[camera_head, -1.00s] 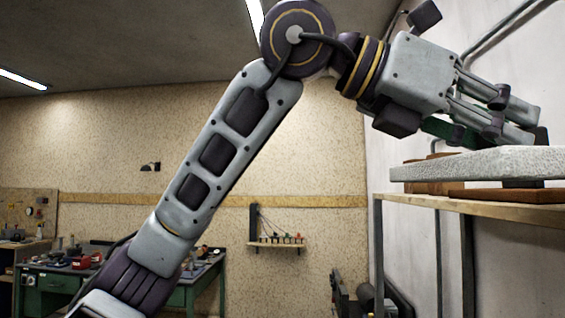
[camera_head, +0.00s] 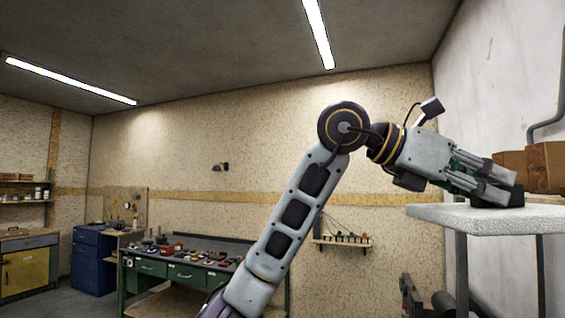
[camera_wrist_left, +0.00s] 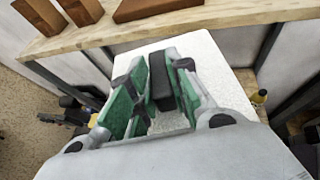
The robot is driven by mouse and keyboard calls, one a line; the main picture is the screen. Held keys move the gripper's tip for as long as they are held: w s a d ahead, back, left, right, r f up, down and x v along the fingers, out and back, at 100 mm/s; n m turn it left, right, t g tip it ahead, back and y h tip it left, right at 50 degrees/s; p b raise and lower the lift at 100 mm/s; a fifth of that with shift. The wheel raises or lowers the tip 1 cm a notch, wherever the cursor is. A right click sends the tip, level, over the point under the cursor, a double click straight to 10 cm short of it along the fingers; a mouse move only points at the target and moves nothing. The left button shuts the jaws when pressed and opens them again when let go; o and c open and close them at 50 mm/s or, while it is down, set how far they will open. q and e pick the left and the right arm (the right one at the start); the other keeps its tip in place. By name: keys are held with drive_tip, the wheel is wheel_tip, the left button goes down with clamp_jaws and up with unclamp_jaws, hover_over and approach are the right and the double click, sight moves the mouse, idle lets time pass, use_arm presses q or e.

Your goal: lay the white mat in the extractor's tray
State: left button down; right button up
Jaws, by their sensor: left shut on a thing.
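The white mat (camera_head: 490,219) is a thick, pale, speckled slab, roughly level at the right of the head view. It also shows under my fingers in the wrist view (camera_wrist_left: 212,55), its far end at the shelf's front edge in the picture. My right gripper is not in view.
A wooden shelf (camera_wrist_left: 185,24) with brown blocks (camera_head: 545,167) stands by the right wall, just beyond the mat. A green workbench (camera_head: 190,270) with tools, a blue cabinet (camera_head: 92,262) and a yellow cabinet (camera_head: 28,272) stand further back. A small wall rack (camera_head: 343,243) hangs behind my arm.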

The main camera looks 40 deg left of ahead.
use_arm(q)
drive_tip(key=w+a+f+n+t+y, duration=0.1)
drive_tip(key=w+a+f, duration=0.25)
drive_tip(key=f, duration=0.45)
drive_tip(key=w+a+f+n, duration=0.1)
drive_tip(key=w+a+f, duration=0.1)
drive_tip(key=w+f, duration=0.45)
drive_tip(key=w+a+f+t+y, duration=0.1)
drive_tip(key=w+a+f, duration=0.15)
drive_tip(key=f, duration=0.75)
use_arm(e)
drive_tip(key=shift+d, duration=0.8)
use_arm(q)
drive_tip(key=s+a+f+n+t+y, duration=0.1)
drive_tip(key=a+f, duration=0.3)
drive_tip(key=f, duration=0.7)
drive_tip(key=s+a+f+n+t+y, duration=0.1)
drive_tip(key=s+a+f, duration=0.3)
drive_tip(key=f, duration=0.7)
drive_tip(key=s+a+f+n+y, duration=0.1)
drive_tip(key=s+a+f+n, duration=0.1)
drive_tip(key=a+f, duration=0.4)
wheel_tip(320, 180, down, 5)
drive_tip(key=shift+s+a+f+t, duration=0.2)
drive_tip(key=shift+s+t, duration=0.2)
drive_tip(key=shift+s, duration=0.35)
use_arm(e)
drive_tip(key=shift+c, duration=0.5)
